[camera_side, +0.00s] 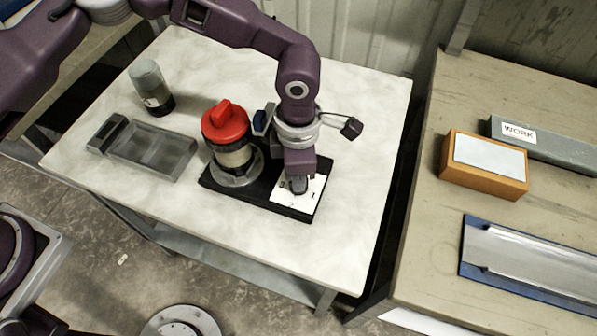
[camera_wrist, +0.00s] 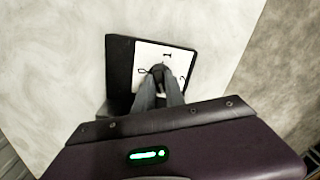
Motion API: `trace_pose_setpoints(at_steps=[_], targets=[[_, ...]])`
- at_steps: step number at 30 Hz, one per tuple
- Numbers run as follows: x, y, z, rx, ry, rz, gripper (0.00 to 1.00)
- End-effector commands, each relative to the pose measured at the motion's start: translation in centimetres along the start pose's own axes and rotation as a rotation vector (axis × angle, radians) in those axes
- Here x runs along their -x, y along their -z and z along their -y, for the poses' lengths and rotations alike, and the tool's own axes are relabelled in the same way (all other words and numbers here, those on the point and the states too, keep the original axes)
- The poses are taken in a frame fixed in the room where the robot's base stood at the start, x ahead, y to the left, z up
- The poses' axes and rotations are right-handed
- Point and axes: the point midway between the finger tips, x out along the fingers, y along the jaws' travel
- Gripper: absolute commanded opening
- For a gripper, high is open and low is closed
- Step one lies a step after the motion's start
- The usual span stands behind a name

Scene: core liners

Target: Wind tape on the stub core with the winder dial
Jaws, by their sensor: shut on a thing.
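The winder is a black base (camera_side: 221,184) on the white table. A core wound with pale tape (camera_side: 236,156) stands upright on its grey round foot at the left end, with a red cap (camera_side: 224,122) on top. At the right end is a white dial plate (camera_side: 312,190) with numbers; it also shows in the wrist view (camera_wrist: 180,61). My gripper (camera_side: 299,186) points down over the plate, its fingers shut on the dark dial knob (camera_wrist: 158,69). The knob is mostly hidden by the fingers.
A grey tray (camera_side: 153,150) and a clear-topped dark jar (camera_side: 150,88) stand on the left of the table. The table's right and front are clear. On the bench at right are an orange block (camera_side: 484,164), a grey bar labelled WORK (camera_side: 550,143) and a blue-edged metal tray (camera_side: 535,262).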

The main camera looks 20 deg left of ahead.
Motion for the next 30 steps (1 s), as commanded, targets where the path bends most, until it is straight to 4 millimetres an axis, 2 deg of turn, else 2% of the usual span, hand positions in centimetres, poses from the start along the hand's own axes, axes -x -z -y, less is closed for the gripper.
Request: trace_pose_setpoints(at_steps=[4,5,8,17,20,27,30], targets=[[0.0,0.0,0.0,0.001,0.000,0.000,0.00],[0.0,0.0,0.0,0.001,0.000,0.000,0.18],[0.0,0.0,0.0,0.001,0.000,0.000,0.36],[0.2,0.0,0.0,0.002,0.000,0.000,0.36],[1.6,-0.1,0.0,0.002,-0.001,0.003,0.36],[6.2,-0.1,0.0,0.003,0.000,0.002,0.36],[7.0,0.0,0.0,0.002,0.000,0.001,0.36]])
